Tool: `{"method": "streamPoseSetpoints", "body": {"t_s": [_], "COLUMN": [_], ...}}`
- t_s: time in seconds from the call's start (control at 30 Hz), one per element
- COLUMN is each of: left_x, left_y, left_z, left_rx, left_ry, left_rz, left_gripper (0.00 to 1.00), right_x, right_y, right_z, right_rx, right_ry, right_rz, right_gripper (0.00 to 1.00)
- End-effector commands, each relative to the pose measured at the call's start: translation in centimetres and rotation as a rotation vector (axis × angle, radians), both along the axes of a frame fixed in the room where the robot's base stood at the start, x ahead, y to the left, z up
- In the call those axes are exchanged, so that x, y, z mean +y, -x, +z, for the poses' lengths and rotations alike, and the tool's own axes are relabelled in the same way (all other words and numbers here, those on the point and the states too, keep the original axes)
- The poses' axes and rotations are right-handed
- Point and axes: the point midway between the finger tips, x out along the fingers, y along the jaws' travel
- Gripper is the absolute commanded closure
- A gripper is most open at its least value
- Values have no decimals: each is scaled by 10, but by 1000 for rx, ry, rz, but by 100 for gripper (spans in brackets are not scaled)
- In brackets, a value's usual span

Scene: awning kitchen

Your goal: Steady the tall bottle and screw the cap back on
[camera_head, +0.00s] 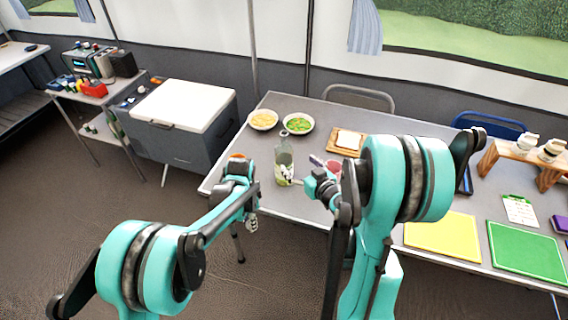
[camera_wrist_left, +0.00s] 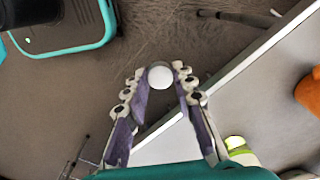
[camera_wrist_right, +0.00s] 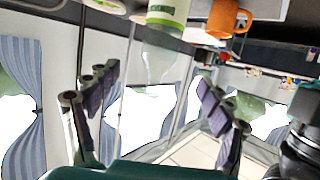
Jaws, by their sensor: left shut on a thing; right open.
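The tall clear bottle (camera_head: 284,164) with a green and white label stands upright on the grey table (camera_head: 262,190) near its front left edge. My right gripper (camera_head: 308,172) is open just right of it. In the right wrist view the bottle (camera_wrist_right: 166,42) appears upside down between the spread fingers (camera_wrist_right: 154,82); contact cannot be told. My left gripper (camera_head: 252,222) points down, left of the bottle at the table's front edge. In the left wrist view it (camera_wrist_left: 160,84) is shut on a round white cap (camera_wrist_left: 159,76).
An orange mug (camera_wrist_right: 228,18) stands near the bottle. Two food bowls (camera_head: 263,120) (camera_head: 299,123) are behind it, and a wooden board (camera_head: 346,142) is behind and right. Yellow (camera_head: 442,236) and green (camera_head: 526,250) mats lie at the right front.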

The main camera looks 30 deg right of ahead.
Motion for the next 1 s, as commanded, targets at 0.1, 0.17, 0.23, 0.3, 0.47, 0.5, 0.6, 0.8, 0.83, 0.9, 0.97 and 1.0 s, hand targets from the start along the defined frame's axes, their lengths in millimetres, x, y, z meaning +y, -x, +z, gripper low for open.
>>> {"method": "streamPoseSetpoints", "body": {"t_s": [0.1,0.17,0.23,0.3,0.47,0.5,0.6,0.8,0.83,0.9,0.97,1.0], "left_x": [0,0,0,1,1,1,1,1,1,1,1,1], "left_y": [0,0,0,0,0,0,0,0,0,0,0,0], "left_z": [0,1,2,2,-4,-6,-7,-7,-7,-7,-7,-8], "left_rx": [0,0,0,0,0,0,0,0,0,0,0,0], "left_ry": [0,0,0,0,0,0,0,0,0,0,0,0], "left_rz": [1,2,2,2,2,2,2,3,3,3,3,3], "left_gripper": [82,82,82,82,82,82,82,82,82,82,82,82], "right_x": [0,0,-1,-1,-3,-4,-4,-5,-5,-5,-5,-5], "right_y": [-1,-6,-15,-28,-53,-57,-64,-65,-65,-65,-66,-67], "right_z": [0,-1,-4,-9,-18,-20,-21,-21,-21,-21,-21,-22], "right_rx": [1,1,0,1,1,1,1,1,1,1,1,1], "right_ry": [0,-1,-1,1,0,-1,-1,0,0,0,0,0], "right_rz": [1,2,2,4,3,2,1,1,1,1,1,1], "right_gripper": [20,20,20,20,20,20,20,20,20,20,20,20]}}
